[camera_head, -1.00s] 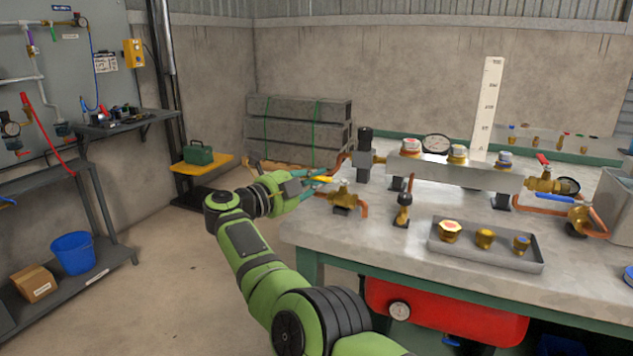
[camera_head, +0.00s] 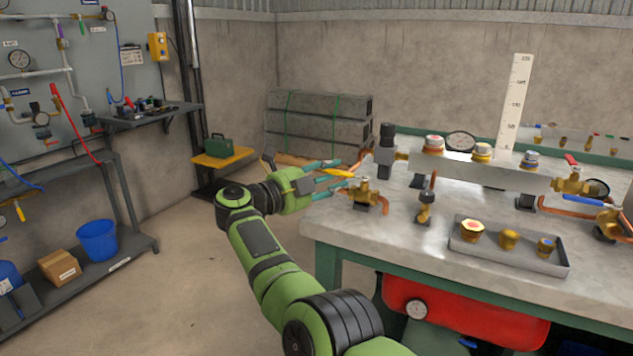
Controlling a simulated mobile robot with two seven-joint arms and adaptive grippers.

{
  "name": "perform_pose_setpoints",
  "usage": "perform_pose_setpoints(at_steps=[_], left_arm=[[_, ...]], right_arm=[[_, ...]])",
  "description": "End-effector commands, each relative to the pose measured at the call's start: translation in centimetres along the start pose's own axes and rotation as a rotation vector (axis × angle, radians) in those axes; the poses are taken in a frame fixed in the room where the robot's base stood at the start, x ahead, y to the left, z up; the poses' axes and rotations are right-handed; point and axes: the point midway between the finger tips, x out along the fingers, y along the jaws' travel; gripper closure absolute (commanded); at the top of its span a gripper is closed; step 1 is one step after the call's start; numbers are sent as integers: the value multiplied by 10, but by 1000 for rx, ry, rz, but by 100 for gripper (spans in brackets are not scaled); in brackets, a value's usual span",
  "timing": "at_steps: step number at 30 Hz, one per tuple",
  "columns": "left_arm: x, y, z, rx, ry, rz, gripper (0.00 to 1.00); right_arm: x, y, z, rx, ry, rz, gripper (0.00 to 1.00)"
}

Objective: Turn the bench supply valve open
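The valve, a brass body (camera_head: 362,194) with a yellow lever (camera_head: 339,173), sits near the left edge of the bench, joined to copper pipe. Its lever points left, toward my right gripper. My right gripper (camera_head: 345,177) has its two teal fingers apart, one above and one below the lever in the picture, with gaps visible on both sides. I cannot tell whether a finger touches the lever or how their depths compare. My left gripper is out of view.
The bench top (camera_head: 395,222) carries a grey manifold (camera_head: 480,171), a small brass fitting (camera_head: 424,208) and a tray (camera_head: 510,262) with several brass fittings. A red tank (camera_head: 465,310) is below. Open floor (camera_head: 190,290) lies left of my arm.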

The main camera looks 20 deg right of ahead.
Motion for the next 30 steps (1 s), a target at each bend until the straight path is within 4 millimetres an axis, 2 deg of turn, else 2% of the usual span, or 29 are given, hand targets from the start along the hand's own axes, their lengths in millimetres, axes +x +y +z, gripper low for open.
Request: perform_pose_setpoints(at_steps=[9,15,30], left_arm=[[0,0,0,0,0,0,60],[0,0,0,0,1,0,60],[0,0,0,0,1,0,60]], right_arm=[[-35,-1,0,0,-1,-3,61],[-49,0,0,0,0,0,61],[-53,0,0,-1,1,1,61]])
